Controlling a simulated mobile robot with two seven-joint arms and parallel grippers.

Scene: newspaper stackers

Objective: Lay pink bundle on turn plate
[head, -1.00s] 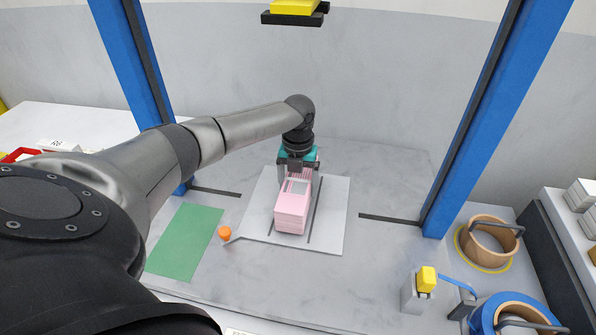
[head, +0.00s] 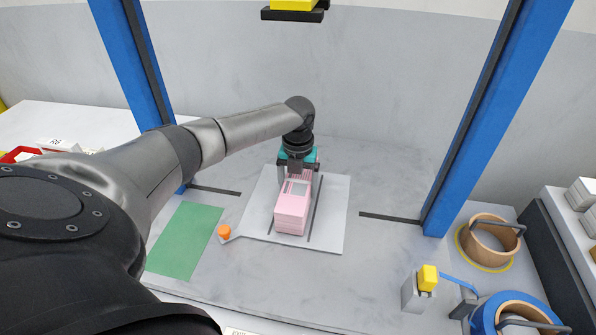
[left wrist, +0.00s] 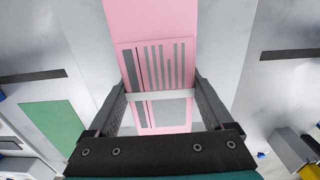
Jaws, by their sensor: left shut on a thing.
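The pink bundle (head: 291,215) lies lengthwise on the light grey turn plate (head: 333,220) in the head view. A white band crosses its top. My left gripper (head: 297,178) is at the bundle's far end, its fingers on either side of it. In the left wrist view the pink bundle (left wrist: 155,25) runs between the two dark fingers of the left gripper (left wrist: 160,98), which is shut on it. The bundle's underside is hidden, so I cannot tell whether it fully rests on the plate. My right gripper is not in view.
An orange knob (head: 224,232) sits at the plate's left corner, beside a green mat (head: 185,240). Blue posts (head: 470,120) flank the table. A yellow-topped block (head: 427,279) and strap rolls (head: 490,243) stand at the right. The table right of the plate is clear.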

